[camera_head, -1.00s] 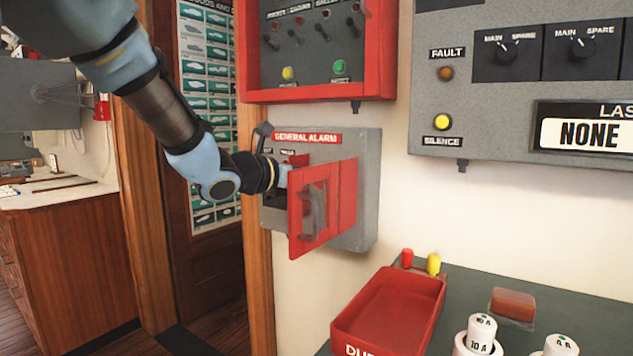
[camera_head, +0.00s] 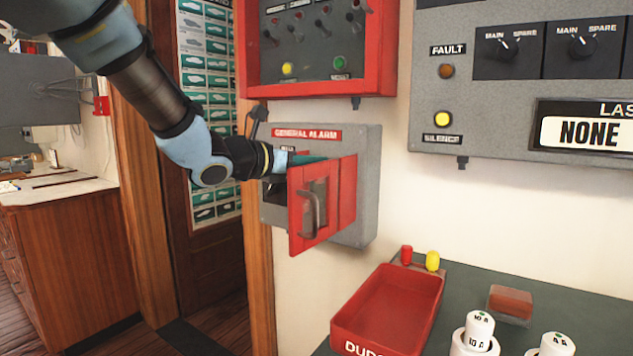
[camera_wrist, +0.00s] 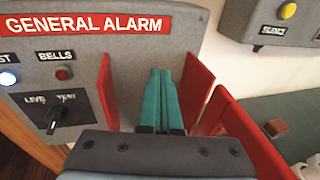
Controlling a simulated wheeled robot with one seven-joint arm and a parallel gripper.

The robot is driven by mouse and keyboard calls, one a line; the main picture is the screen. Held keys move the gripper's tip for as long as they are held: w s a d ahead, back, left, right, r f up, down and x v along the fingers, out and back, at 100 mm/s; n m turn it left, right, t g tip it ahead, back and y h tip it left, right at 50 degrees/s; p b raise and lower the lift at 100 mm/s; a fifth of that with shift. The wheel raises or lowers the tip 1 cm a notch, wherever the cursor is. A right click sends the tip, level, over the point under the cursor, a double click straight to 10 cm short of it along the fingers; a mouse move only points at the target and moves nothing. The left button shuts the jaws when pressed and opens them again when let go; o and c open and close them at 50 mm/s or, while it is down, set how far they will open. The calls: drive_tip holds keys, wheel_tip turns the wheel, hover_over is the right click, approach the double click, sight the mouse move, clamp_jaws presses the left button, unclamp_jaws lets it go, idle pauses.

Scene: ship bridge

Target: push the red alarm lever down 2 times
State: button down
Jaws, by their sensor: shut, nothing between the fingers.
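The grey general alarm box (camera_head: 368,150) is on the wall, with its red windowed cover (camera_head: 347,190) swung open toward me. My gripper (camera_head: 308,160) is at the opening behind the cover, its teal fingertips showing just above the cover's top edge. In the wrist view my gripper (camera_wrist: 160,85) has its teal fingers side by side, shut and empty, between two red upright walls. The open cover (camera_wrist: 240,130) is to their right. I cannot make out the red alarm lever in either view; the fingers and cover hide the inside of the recess.
A LIVE/TEST knob (camera_wrist: 60,112) and small lamps are left of the fingers. A red-framed switch panel (camera_head: 318,92) is just above the box. A red tray (camera_head: 390,308) is on the console below right. A wooden door frame (camera_head: 258,270) is close on the left.

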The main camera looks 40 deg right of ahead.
drive_tip(key=s+a, duration=0.2)
drive_tip(key=a, duration=0.5)
drive_tip(key=shift+a+r+b, duration=0.2)
drive_tip(key=shift+r+b, duration=0.2)
drive_tip(key=shift+b, duration=0.05)
idle(0.9)
drive_tip(key=w+a+f+m+y+p, duration=0.3)
drive_tip(key=a+f+m+y, duration=0.55)
drive_tip(key=a+f, duration=0.85)
drive_tip(key=w+a+f+m+y+p, duration=0.1)
drive_tip(key=a+m+y, duration=0.3)
drive_tip(key=a, duration=0.9)
drive_tip(key=w+a+f+m+t+y+p, duration=0.1)
drive_tip(key=a+f+m+y, duration=0.2)
drive_tip(key=a, duration=1.1)
drive_tip(key=m+y, duration=0.1)
drive_tip(key=m, duration=0.2)
drive_tip(key=shift+a+m+t, duration=0.25)
drive_tip(key=shift+m+t, duration=0.05)
drive_tip(key=shift+m, duration=0.05)
